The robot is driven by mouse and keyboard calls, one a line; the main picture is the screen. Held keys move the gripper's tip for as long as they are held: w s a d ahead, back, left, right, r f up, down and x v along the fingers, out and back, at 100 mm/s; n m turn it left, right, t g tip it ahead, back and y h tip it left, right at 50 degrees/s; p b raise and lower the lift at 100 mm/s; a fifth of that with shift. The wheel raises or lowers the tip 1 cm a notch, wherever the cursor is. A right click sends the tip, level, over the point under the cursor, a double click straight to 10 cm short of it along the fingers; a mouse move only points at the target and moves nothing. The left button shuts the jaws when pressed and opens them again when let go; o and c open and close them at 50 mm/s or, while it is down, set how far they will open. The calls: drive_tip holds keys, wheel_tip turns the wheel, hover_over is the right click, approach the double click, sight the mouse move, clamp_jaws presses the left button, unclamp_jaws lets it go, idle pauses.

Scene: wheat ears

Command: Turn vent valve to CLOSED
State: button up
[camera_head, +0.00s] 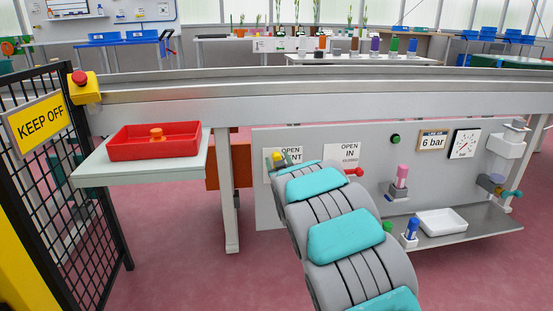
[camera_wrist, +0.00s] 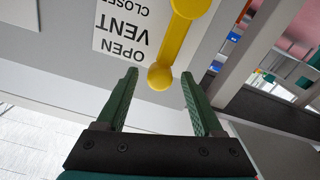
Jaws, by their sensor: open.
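The vent valve's yellow handle (camera_wrist: 180,40) shows in the wrist view, with a round knob at its near end. In the head view its yellow knob (camera_head: 276,156) shows just past the end of my arm. The white vent sign (camera_wrist: 122,30) appears upside down in the wrist view, reading OPEN, VENT and CLOSED; my arm partly covers this sign (camera_head: 291,152) in the head view. My gripper (camera_wrist: 159,74) is open, its green fingers on either side of the knob in the picture. I cannot tell whether the knob is between the tips or just beyond them.
A red valve handle (camera_head: 355,172) sits right of the vent sign, beside the OPEN IN sign (camera_head: 341,156). A gauge (camera_head: 464,143) and pink-topped fitting (camera_head: 402,175) are farther right. A white tray (camera_head: 441,222) rests on the lower shelf. A red tray (camera_head: 180,148) stands left.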

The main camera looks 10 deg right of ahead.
drive_tip(key=shift+w+r, duration=0.1)
drive_tip(key=shift+w, duration=1.1)
clamp_jaws()
idle(0.6)
